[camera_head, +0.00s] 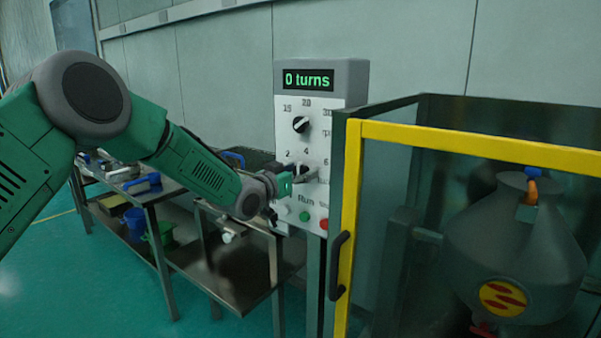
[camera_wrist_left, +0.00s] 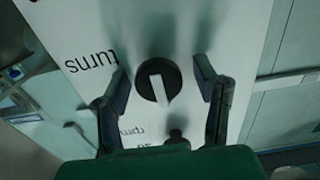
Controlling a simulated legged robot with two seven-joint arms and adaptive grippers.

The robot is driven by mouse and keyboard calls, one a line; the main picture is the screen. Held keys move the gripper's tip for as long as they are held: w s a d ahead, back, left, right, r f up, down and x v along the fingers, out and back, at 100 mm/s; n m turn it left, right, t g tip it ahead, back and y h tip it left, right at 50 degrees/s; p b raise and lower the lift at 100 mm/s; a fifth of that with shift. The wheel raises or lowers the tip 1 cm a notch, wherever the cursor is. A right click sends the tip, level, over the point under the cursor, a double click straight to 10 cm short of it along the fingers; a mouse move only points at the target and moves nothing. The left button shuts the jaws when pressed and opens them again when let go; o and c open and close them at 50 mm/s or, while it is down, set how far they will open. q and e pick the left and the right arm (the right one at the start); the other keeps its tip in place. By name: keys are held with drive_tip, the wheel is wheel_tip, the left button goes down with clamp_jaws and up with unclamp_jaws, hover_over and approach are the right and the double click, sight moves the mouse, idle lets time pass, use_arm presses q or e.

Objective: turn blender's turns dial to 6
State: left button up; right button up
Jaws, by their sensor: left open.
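The blender's control panel (camera_head: 343,95) is white with a grey top, and its display (camera_head: 308,79) reads "0 turns". The lower, turns dial (camera_wrist_left: 158,82) is a black round knob with a white pointer bar, seen upside down beside the word "turns" in the left wrist view. In the head view my gripper mostly hides this dial, below the marks 2, 4 and 6. My left gripper (camera_head: 295,178) is open in front of it. In the left wrist view its fingers (camera_wrist_left: 160,75) stand on either side of the dial, with gaps showing between each finger and the knob.
The rpm dial (camera_head: 300,124) sits above. A green Run button (camera_head: 305,216) and a red button (camera_head: 324,224) sit just below. A yellow-framed guard (camera_head: 352,220) with a black handle (camera_head: 339,265) encloses the grey blender vessel (camera_head: 515,245) at right. A metal bench (camera_head: 235,263) stands behind my arm.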

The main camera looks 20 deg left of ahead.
use_arm(q)
drive_tip(key=c, duration=1.2)
drive_tip(key=m+b, duration=0.3)
drive_tip(key=m, duration=0.1)
drive_tip(key=shift+d+m, duration=0.15)
drive_tip(key=shift+m, duration=0.25)
drive_tip(key=m+b, duration=0.3)
drive_tip(key=m, duration=0.2)
drive_tip(key=shift+f, duration=0.1)
drive_tip(key=shift+s, duration=0.1)
drive_tip(key=o, duration=1.2)
